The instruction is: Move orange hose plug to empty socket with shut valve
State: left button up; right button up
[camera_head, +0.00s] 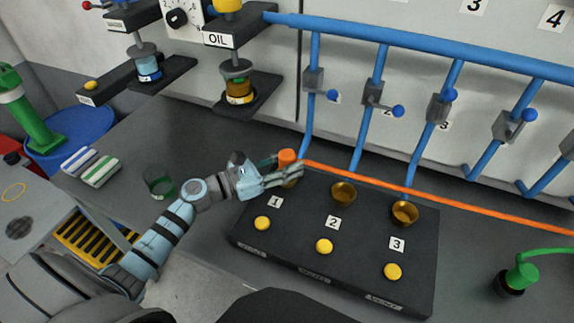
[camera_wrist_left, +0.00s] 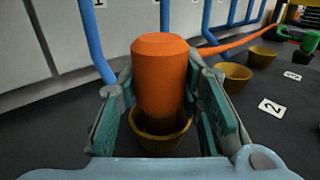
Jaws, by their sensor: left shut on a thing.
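The orange hose plug (camera_head: 287,158) stands upright at socket 1 (camera_head: 291,183). In the left wrist view the plug (camera_wrist_left: 160,75) has its lower end inside the brass cup (camera_wrist_left: 158,140). My left gripper (camera_head: 288,172) is shut on the plug, a finger on each side. Brass sockets 2 (camera_head: 344,193) and 3 (camera_head: 405,213) look empty. Valve 1 (camera_head: 313,80) and valve 2 (camera_head: 374,93) have blue-knobbed handles pointing across their pipes. The handle of valve 3 (camera_head: 438,106) lies roughly along its pipe. My right gripper is not in view.
The orange hose (camera_head: 470,205) runs right behind the dark socket block (camera_head: 330,272), which has yellow buttons in front. A green plug (camera_head: 520,277) stands far right. A green glass (camera_head: 158,181) stands left of my arm. Blue pipes rise behind.

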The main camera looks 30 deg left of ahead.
pick_arm(q)
jog(key=shift+f+b, duration=0.25)
jog(key=shift+b, duration=0.15)
jog(key=o, duration=0.8)
jog(key=shift+f, duration=0.1)
jog(key=o, duration=0.5)
jog(key=shift+c, duration=0.2)
